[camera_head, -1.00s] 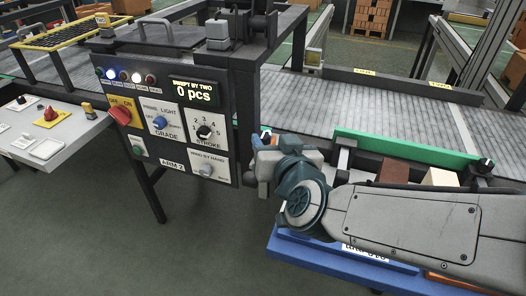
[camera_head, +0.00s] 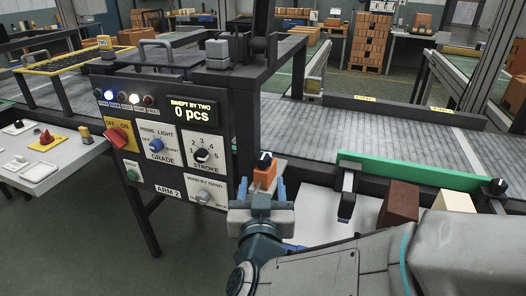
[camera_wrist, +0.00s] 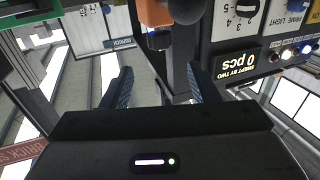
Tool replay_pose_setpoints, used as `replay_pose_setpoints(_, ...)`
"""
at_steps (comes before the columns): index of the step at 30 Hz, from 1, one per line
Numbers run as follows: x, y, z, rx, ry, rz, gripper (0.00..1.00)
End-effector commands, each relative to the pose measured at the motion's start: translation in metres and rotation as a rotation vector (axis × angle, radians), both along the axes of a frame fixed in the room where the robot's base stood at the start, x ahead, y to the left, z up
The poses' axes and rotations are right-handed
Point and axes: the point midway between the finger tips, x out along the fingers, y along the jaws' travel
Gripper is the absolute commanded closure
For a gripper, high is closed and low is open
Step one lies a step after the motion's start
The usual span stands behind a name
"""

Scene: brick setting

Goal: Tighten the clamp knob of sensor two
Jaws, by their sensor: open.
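An orange block (camera_head: 264,176) with a dark knob (camera_head: 265,160) on top stands at the right edge of the control panel; I take it for the sensor, but no number is readable on it. My gripper (camera_head: 262,193) is just in front of and below this block in the head view, seen from behind. In the wrist view the picture is upside down; my two fingers (camera_wrist: 160,86) are spread with nothing gripped. The orange block (camera_wrist: 154,12) and a dark part, likely the knob, show beyond the fingers at the top. The clamp itself is not clear.
The control panel (camera_head: 174,180) has a red switch, dials and a display reading "0 pcs". A conveyor (camera_head: 400,135) with a green rail (camera_head: 420,177) runs behind. A brown brick (camera_head: 399,205) and a cream brick (camera_head: 453,199) lie right of my gripper. A dark frame post stands close by.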

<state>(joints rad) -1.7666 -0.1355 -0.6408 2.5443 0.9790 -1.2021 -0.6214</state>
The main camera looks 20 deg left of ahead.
Motion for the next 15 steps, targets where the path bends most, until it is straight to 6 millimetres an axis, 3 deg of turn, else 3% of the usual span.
replay_pose_setpoints(15, 0.025, 0.006, 0.005, -0.006, 0.0, 0.0, 0.46)
